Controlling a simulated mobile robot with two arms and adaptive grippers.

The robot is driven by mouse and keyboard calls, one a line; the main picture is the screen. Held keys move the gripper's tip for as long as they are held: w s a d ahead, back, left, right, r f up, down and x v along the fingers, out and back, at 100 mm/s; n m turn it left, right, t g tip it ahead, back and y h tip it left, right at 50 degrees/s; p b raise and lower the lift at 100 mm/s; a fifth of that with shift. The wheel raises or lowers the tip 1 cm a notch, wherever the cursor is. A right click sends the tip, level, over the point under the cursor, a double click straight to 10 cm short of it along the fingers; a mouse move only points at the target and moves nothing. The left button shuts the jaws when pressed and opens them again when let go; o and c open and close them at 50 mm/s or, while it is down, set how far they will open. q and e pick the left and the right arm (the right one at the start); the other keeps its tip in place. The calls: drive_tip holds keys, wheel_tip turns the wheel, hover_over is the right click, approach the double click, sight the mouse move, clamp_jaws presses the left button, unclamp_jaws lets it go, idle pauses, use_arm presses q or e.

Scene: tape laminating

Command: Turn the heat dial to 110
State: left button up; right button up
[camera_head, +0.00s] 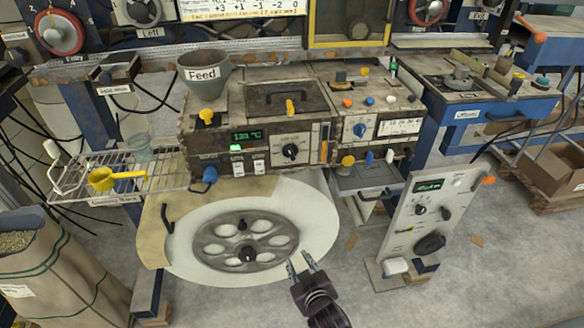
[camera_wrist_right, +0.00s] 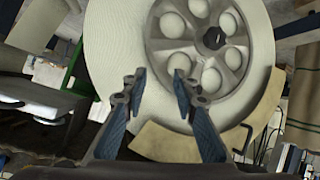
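A black round dial (camera_head: 290,151) with a small label above it sits on the front panel of the worn machine (camera_head: 230,112). The label is too small to read surely, so I cannot confirm that this is the heat dial. A green temperature display (camera_head: 247,135) is to its left and seems to read about 133 °C. My right gripper (camera_head: 301,262) is below the machine, in front of the reel's lower right edge, well apart from the dial. Its fingers are spread and empty, as the right wrist view (camera_wrist_right: 158,76) also shows. My left gripper is not in view.
A large white reel (camera_head: 310,215) with a grey hub hangs under the machine. A grey control box (camera_head: 410,222) with knobs stands at right. A wire rack (camera_head: 75,182) with a yellow scoop (camera_head: 102,179) juts out at left. Open floor lies at lower right.

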drive_tip(key=w+a+r+t+b, duration=0.1)
drive_tip(key=w+r+t, duration=0.3)
drive_tip(key=r, duration=1.2)
drive_tip(key=t+b, duration=0.1)
drive_tip(key=t, duration=0.1)
approach(291, 155)
drive_tip(key=w, duration=0.2)
use_arm(q)
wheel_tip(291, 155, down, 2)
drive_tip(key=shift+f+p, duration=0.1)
drive_tip(key=shift+p, duration=0.25)
use_arm(e)
drive_tip(key=shift+m, duration=0.4)
drive_tip(key=w, duration=0.4)
drive_tip(key=w+a, duration=0.1)
drive_tip(key=w, duration=0.1)
drive_tip(key=shift+w+f, duration=0.1)
drive_tip(key=shift+w, duration=0.05)
drive_tip(key=shift+c, duration=0.4)
clamp_jaws()
